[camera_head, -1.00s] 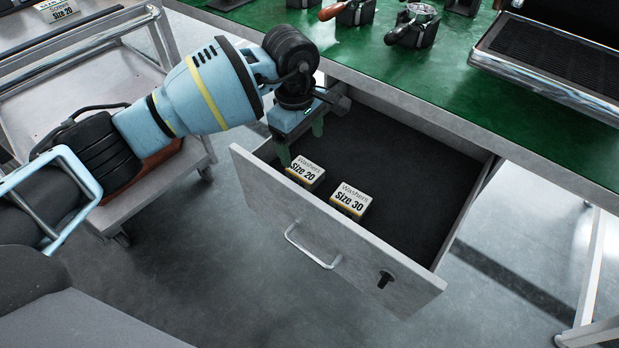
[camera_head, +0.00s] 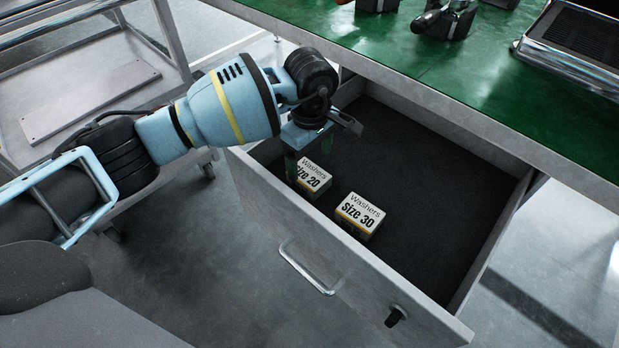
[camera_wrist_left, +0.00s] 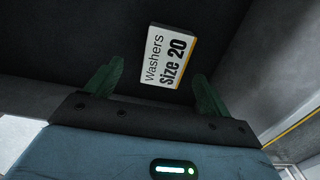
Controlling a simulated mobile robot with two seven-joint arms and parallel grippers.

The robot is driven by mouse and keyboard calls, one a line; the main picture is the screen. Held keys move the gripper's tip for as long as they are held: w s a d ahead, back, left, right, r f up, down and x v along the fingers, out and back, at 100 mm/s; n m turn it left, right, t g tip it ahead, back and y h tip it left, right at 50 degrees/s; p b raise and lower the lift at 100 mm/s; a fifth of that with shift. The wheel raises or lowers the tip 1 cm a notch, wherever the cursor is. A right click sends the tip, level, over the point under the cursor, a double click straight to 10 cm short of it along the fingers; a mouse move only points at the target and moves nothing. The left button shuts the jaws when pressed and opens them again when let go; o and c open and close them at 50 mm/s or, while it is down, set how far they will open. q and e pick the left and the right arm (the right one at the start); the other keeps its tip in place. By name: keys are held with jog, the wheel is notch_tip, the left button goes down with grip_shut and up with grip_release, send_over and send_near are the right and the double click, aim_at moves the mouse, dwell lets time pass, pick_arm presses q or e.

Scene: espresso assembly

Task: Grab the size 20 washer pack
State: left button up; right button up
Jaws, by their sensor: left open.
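The size 20 washer pack (camera_head: 313,179) is a small white box with black print and a yellow edge stripe. It sits inside the open drawer, near its front left corner. In the left wrist view the pack (camera_wrist_left: 167,57) lies just beyond and between the two green fingertips. My left gripper (camera_head: 304,160) points down into the drawer over the pack's left side. Its fingers (camera_wrist_left: 155,90) are spread open with nothing between them. The size 30 washer pack (camera_head: 359,214) stands to the right of the size 20 pack. My right gripper is not seen.
The grey drawer (camera_head: 350,285) is pulled out under the green-topped workbench (camera_head: 450,85), and its right and back floor is empty. A grey cart (camera_head: 85,100) stands at the left. Portafilters (camera_head: 445,18) and a machine (camera_head: 580,45) are on the bench.

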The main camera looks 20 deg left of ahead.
aim_at(309, 173)
pick_arm(q)
jog(key=shift+s+f+b, duration=0.2)
jog(key=shift+f+b, duration=0.35)
jog(key=shift+f, duration=0.75)
jog(key=shift+s+f+b, duration=0.15)
jog(key=shift+f+b, duration=0.35)
jog(key=shift+f, duration=0.8)
jog(key=shift+r, duration=0.1)
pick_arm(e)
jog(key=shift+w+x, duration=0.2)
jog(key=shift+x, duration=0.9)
pick_arm(q)
jog(key=c, duration=1.2)
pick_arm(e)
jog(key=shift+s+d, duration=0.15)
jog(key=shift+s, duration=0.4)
